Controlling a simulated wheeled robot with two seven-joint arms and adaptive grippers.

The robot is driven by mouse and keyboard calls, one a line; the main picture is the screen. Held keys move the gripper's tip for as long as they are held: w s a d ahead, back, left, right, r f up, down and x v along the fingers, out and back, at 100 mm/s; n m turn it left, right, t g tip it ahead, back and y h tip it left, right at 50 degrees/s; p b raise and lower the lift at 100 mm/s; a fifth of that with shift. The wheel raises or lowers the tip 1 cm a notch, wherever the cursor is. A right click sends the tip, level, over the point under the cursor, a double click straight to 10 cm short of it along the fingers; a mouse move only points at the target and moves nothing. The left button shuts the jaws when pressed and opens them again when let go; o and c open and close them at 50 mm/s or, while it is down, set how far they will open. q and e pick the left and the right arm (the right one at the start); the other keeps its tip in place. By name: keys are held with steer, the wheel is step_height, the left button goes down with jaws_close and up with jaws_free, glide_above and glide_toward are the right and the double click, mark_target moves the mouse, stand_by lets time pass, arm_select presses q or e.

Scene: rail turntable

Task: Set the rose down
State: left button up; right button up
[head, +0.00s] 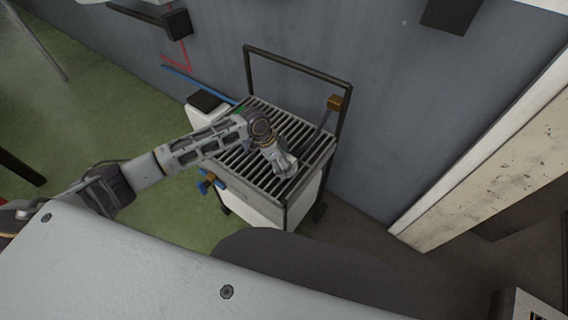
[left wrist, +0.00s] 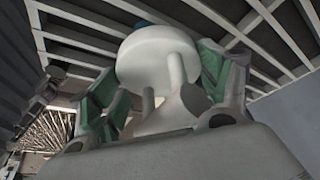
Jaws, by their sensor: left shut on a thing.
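My left gripper (head: 285,164) is over the slatted top of a cart (head: 258,190), near its front right part. In the left wrist view, the gripper (left wrist: 163,82) has its green-padded fingers on either side of a pale round-headed thing, which I take to be the rose (left wrist: 158,52). It has a wide disc and a pale stem. The fingers are shut on it. A bit of blue shows behind the disc. In the head view the gripper hides most of the rose, and I cannot tell whether it touches the slats. My right gripper is not in view.
The cart has a dark upright frame (head: 298,68) at its back, with a small orange-brown block (head: 334,102) on it. A blue-handled fitting (head: 208,182) is at its left front. A grey wall (head: 400,120) stands behind. Slats left and behind the gripper look bare.

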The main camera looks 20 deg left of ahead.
arm_select(q)
steer(key=shift+f, duration=0.2)
steer(key=shift+f, duration=0.1)
steer(key=o, duration=1.4)
steer(key=v, duration=1.2)
steer(key=shift+p, duration=0.3)
